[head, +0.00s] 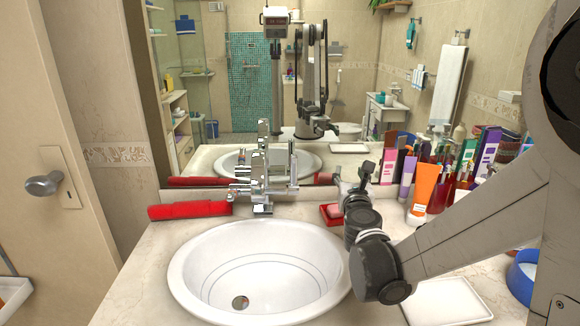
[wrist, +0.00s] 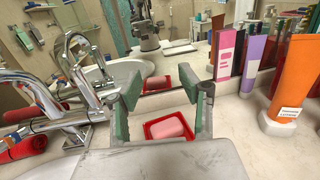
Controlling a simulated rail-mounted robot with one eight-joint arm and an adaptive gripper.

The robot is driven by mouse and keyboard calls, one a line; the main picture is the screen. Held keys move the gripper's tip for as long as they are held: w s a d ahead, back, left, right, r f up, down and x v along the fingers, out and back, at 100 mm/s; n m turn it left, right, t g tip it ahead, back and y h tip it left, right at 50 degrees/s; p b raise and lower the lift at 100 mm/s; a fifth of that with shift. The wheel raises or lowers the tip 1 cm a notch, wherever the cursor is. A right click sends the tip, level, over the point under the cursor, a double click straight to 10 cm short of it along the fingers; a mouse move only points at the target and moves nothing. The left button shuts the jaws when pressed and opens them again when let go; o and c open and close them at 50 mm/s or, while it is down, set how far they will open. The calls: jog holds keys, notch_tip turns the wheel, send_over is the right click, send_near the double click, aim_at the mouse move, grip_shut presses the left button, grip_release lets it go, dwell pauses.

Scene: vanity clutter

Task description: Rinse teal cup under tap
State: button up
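I cannot make out a teal cup in either view. The chrome tap (head: 262,187) stands behind the white basin (head: 190,262). It also shows at the left of the wrist view (wrist: 75,70), with its curved spout. My gripper (wrist: 168,92) is open and empty, its two green-padded fingers spread wide apart. Between and beyond them are a red soap dish (wrist: 152,136) and pink soap (wrist: 168,125) on the counter. In the head view my gripper (head: 364,172) is at the counter's back, right of the tap, small and partly hidden by my wrist.
A rolled red towel (head: 190,210) lies left of the tap. An orange tube (head: 424,188) and several bottles and boxes crowd the back right. A white tray (head: 447,302) and a blue-sided container (head: 522,282) are at the right. The mirror (head: 350,80) rises behind the counter.

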aim_at(294, 164)
jog(key=s+a+f+n+y, duration=0.1)
jog(key=s+a+n+y, duration=0.15)
jog(key=a, duration=1.25)
jog(key=shift+m, duration=0.35)
jog(key=w, duration=1.3)
jog(key=shift+w+d+f, duration=0.15)
jog(key=shift+w, duration=0.05)
grip_shut()
